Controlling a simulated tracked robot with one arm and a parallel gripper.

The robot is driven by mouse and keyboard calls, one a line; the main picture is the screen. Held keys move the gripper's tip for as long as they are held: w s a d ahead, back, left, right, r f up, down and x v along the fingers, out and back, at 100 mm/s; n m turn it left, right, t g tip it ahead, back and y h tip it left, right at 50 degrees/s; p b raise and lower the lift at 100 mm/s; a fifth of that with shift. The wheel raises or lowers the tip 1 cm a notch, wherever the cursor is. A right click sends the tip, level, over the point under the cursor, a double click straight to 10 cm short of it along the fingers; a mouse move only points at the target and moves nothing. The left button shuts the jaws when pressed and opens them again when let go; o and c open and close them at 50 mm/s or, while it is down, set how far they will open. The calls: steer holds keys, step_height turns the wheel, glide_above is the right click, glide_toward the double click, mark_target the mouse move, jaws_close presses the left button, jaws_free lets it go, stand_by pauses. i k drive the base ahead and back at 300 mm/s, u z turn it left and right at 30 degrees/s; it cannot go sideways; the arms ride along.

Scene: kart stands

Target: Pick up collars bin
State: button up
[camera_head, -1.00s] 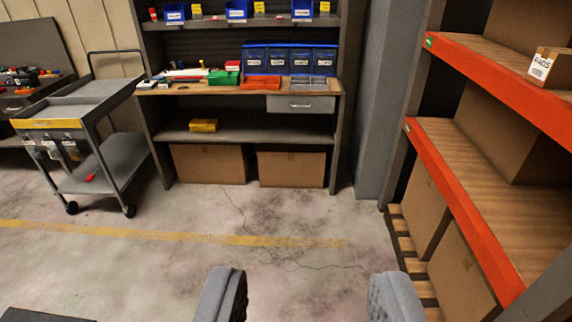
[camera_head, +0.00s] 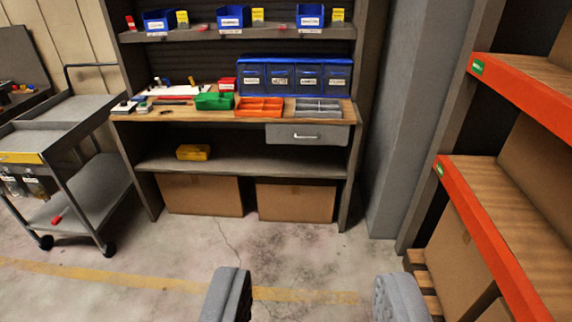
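My gripper (camera_head: 314,297) is open and empty. Its two grey fingers stand wide apart at the bottom edge, with the floor behind them. Three open blue bins stand apart on the upper shelf of the workbench ahead: a left one (camera_head: 159,20), a middle one (camera_head: 233,17) and a right one (camera_head: 310,16). Each has a white label in front. A row of blue bins (camera_head: 294,77) with pale labels stands at the back of the worktop. The labels are too small to read, so I cannot tell which bin is the collars bin. My gripper is well short of all of them.
Green (camera_head: 214,101), orange (camera_head: 259,107) and grey (camera_head: 318,109) trays lie on the worktop (camera_head: 185,114). A yellow box (camera_head: 193,152) sits on the lower shelf. A grey cart (camera_head: 90,190) stands left, an orange-edged rack (camera_head: 490,240) right. The floor between is clear.

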mark_target(159, 20)
steer(key=i, duration=1.45)
steer(key=u, duration=0.5)
steer(key=i, duration=1)
steer(key=z, duration=0.05)
